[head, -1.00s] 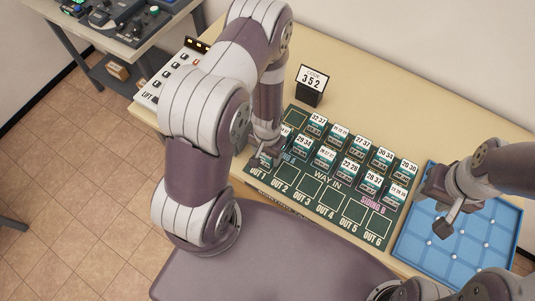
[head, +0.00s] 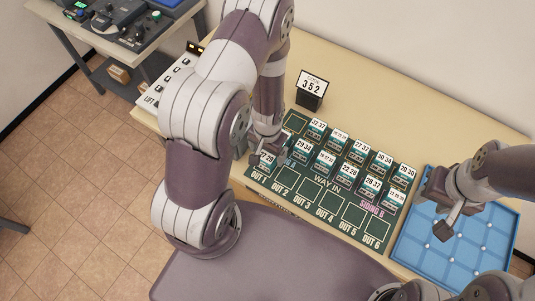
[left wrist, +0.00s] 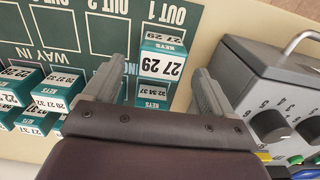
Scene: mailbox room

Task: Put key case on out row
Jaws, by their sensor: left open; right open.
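A teal and white key case (head: 266,161) marked 27 29 stands on the OUT 1 square at the left end of the out row. In the left wrist view the same key case (left wrist: 162,62) stands below the OUT 1 label, apart from both fingers. My left gripper (head: 265,148) is open, low over the board just behind this case. A second label, 32 34 37, shows between its fingers (left wrist: 153,88). The out row (head: 310,191) shows bare squares from OUT 2 to OUT 6. My right gripper (head: 440,210) is open and empty above the blue tray.
Several other key cases (head: 345,173) stand in two rows behind the out row. A code sign (head: 312,86) reading 352 stands behind the board. The blue tray (head: 470,262) lies at the right.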

